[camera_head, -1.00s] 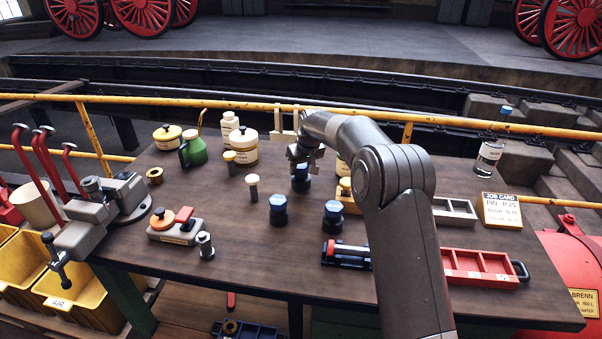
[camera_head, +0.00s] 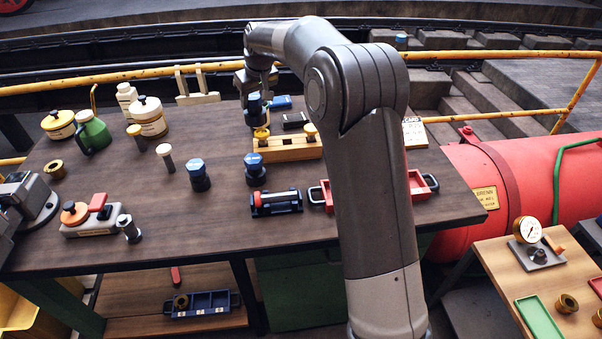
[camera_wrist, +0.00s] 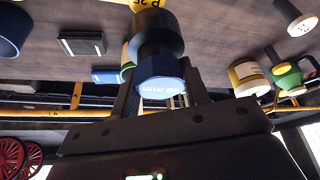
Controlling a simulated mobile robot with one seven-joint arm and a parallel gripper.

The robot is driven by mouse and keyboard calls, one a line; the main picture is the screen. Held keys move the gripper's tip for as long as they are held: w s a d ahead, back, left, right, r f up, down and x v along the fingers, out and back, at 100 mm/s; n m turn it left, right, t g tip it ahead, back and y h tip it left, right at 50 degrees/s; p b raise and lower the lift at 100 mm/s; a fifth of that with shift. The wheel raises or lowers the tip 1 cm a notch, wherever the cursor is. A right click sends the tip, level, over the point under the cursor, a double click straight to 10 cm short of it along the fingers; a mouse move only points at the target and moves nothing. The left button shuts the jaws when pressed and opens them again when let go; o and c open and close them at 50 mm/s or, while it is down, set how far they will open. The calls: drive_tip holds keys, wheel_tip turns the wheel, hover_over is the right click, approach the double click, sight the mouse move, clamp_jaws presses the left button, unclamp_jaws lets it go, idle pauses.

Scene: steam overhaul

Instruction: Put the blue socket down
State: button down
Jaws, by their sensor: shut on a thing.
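My gripper (camera_head: 258,88) is shut on a blue socket (camera_head: 255,108), a dark cylinder with a blue faceted top. In the wrist view the socket (camera_wrist: 160,86) sits between the fingers, its blue lettered top facing the camera. In the head view it hangs upright above or just behind the left end of a wooden block; the exact gap below it cannot be told. Two similar blue-topped sockets stand on the table, one at left (camera_head: 198,176) and one in front of the block (camera_head: 255,170).
The wooden block (camera_head: 288,152) holds a yellow-topped pin (camera_head: 262,137) and another pin. A blue box (camera_head: 281,102) and a black item (camera_head: 295,120) lie behind it. A roller stand (camera_head: 276,203) lies in front. Bare tabletop (camera_head: 222,142) shows left of the block.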

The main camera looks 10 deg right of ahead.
drive_tip(key=s+d+m+h, duration=0.1)
drive_tip(key=s+d+m, duration=0.1)
drive_tip(key=s+d, duration=0.8)
drive_tip(key=s+d+m, duration=0.2)
drive_tip(key=s+d, duration=0.6)
drive_tip(key=d, duration=0.4)
drive_tip(key=shift+t, duration=0.4)
drive_tip(key=shift+w+a+f, duration=0.9)
drive_tip(key=shift+a+f, duration=0.7)
drive_tip(key=shift+f, duration=0.35)
drive_tip(key=shift+w+a+f, duration=0.9)
drive_tip(key=shift+a+f, duration=0.7)
drive_tip(key=shift+f, duration=0.3)
drive_tip(key=shift+w+a+f, duration=0.9)
drive_tip(key=shift+a+f, duration=0.7)
drive_tip(key=shift+f, duration=0.35)
drive_tip(key=shift+f, duration=0.2)
drive_tip(key=c, duration=0.8)
unclamp_jaws()
